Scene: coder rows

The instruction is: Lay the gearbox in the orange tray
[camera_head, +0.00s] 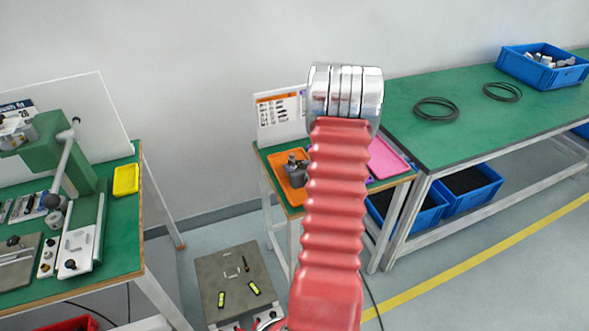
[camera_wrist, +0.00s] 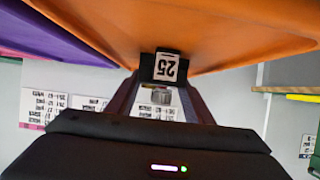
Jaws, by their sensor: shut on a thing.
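In the head view the orange tray (camera_head: 299,198) lies on the left of a small green table, partly hidden by my red arm. A dark grey shape shows over it; I cannot tell if it is gripper or gearbox.
A purple tray (camera_wrist: 45,35) adjoins the orange one. A pink tray (camera_head: 386,158) lies at the table's right. A sign board (camera_head: 281,115) stands behind. A long green bench (camera_head: 470,120) is at right, and a workbench (camera_head: 122,235) with a press at left.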

